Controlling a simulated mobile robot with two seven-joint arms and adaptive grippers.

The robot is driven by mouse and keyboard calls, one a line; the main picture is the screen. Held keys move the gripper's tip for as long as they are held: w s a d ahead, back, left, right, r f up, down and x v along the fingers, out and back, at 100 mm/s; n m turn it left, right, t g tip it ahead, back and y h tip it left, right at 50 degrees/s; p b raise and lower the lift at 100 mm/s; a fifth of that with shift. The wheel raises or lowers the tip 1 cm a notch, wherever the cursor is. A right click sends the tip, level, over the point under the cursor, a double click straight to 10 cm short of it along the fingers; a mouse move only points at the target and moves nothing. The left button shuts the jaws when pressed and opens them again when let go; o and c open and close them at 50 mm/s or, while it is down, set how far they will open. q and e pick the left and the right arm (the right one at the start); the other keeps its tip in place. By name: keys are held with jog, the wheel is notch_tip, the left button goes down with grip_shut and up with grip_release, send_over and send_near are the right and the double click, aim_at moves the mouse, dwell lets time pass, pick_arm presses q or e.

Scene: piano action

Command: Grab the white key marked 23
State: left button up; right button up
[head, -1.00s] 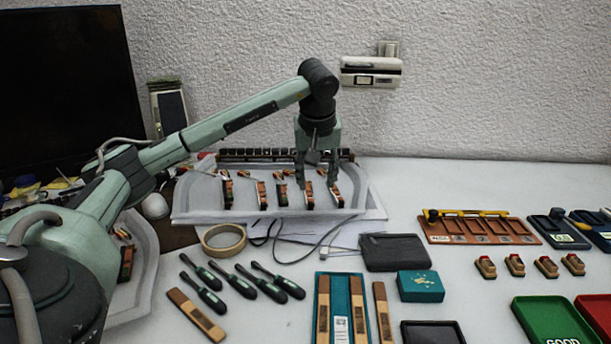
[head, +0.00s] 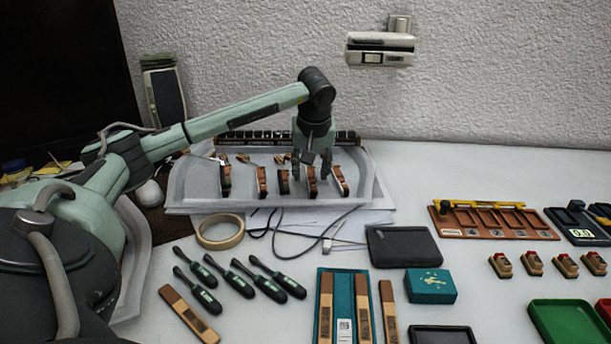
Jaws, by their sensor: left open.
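My left gripper (head: 312,172) is open and points down over the pale tray (head: 190,195) at the back. Its fingers are around or just above one of the upright wood-and-metal action parts (head: 312,183); I cannot tell whether they touch it. Long tan wooden key-like sticks lie on the table: one loose stick (head: 188,314) at front left, some in a teal holder (head: 344,290), and one more stick (head: 388,312) right of it. Their markings are too small to read, so I cannot pick out a white key marked 23. My right gripper is not in view.
Several dark-handled tools (head: 242,276) and a tape roll (head: 220,232) lie in front of the tray. A black pouch (head: 403,246), teal box (head: 430,286), brown rack (head: 490,222) and green tray (head: 570,325) stand to the right. White table is clear at back right.

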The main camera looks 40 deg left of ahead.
pick_arm(q)
jog(key=shift+f, duration=0.1)
grip_shut()
dwell(0.3)
